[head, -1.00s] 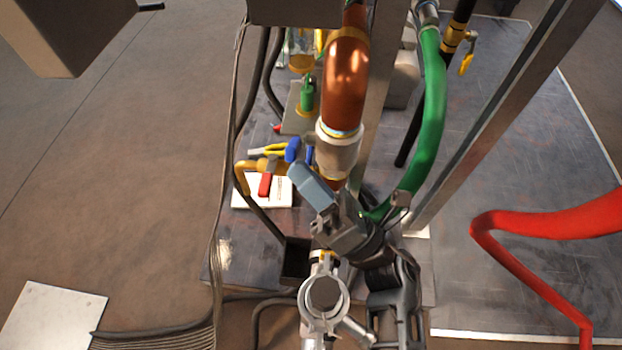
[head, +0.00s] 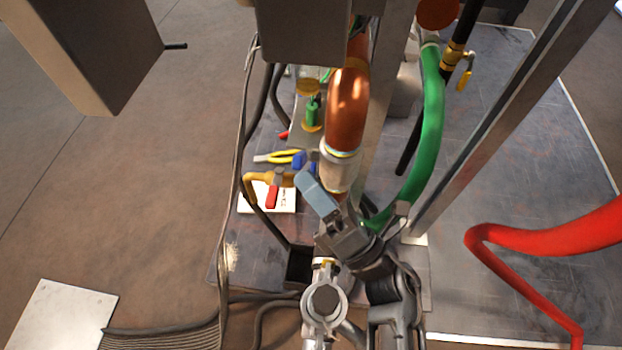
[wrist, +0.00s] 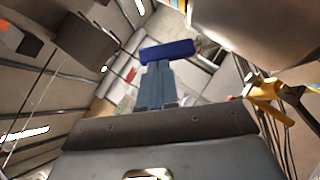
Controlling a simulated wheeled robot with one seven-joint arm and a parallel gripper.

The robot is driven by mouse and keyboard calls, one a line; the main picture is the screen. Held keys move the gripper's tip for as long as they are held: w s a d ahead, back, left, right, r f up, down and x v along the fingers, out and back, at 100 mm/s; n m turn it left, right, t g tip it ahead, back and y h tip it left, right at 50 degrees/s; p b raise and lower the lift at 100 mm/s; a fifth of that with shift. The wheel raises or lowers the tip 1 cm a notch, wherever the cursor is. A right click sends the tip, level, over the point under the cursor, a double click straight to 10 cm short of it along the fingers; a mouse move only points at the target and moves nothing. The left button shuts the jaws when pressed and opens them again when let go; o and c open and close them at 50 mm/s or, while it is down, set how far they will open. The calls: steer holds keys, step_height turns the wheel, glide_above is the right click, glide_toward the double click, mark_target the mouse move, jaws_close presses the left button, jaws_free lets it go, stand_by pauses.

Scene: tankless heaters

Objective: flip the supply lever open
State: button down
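A blue lever handle (wrist: 170,51) lies across the view just beyond my fingertips in the wrist view. In the wrist view the fingers (wrist: 158,66) look shut and hold nothing visible. Their tips reach the blue handle's lower edge; I cannot tell whether they touch it. Which handle is the supply lever is not marked.
A copper pipe (head: 347,105) stands right beside my gripper. A yellow pipe (head: 250,187) with a red handle (head: 272,196) is at left. A green hose (head: 432,110), a metal post (head: 500,115) and a red pipe (head: 540,240) are at right. The left floor is mostly open.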

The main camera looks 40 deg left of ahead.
steer(key=p, duration=0.1)
steer(key=r+m+p, duration=0.1)
steer(key=r+t+h+p, duration=0.1)
steer(key=shift+w+a+r+m, duration=0.1)
steer(key=shift+w+r+m, duration=0.15)
steer(key=shift+m, duration=0.15)
steer(key=w+r+m+h+p, duration=0.1)
steer(key=p, duration=0.3)
steer(key=w+a+m+h+p, duration=0.1)
steer(key=m+p, duration=0.1)
steer(key=p, duration=0.2)
steer(key=w+a+r+m+t+h+p, duration=0.1)
steer(key=m+h+p, duration=0.1)
steer(key=p, duration=0.3)
steer(key=shift+w+a+r, duration=0.1)
steer(key=shift+w+r, duration=0.05)
steer(key=shift+r, duration=0.15)
steer(key=shift+w+a, duration=0.1)
